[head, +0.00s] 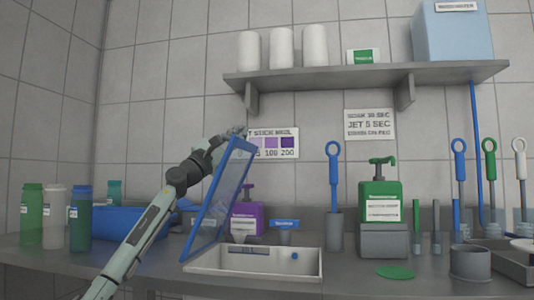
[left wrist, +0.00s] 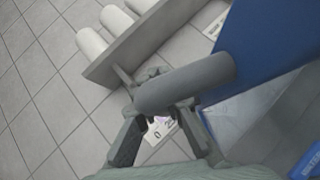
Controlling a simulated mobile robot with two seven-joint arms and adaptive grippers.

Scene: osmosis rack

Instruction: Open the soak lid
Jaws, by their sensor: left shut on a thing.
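The soak lid (head: 222,197) is a blue-framed, see-through panel. It stands steeply tilted at the left edge of the pale soak basin (head: 304,264), with its top leaning right. The basin is uncovered, and a small blue thing shows inside it. My left gripper (head: 238,132) is at the lid's top edge. In the left wrist view, the left gripper (left wrist: 163,108) is shut on the lid's grey round handle (left wrist: 190,82), beside the blue lid (left wrist: 265,35). The lid's lower edge lies near the basin's left side. My right gripper is not in view.
A blue tub (head: 130,222) and several bottles stand at the left. A purple bottle (head: 250,215) is behind the lid; a green pump bottle (head: 380,203) stands right of the basin.

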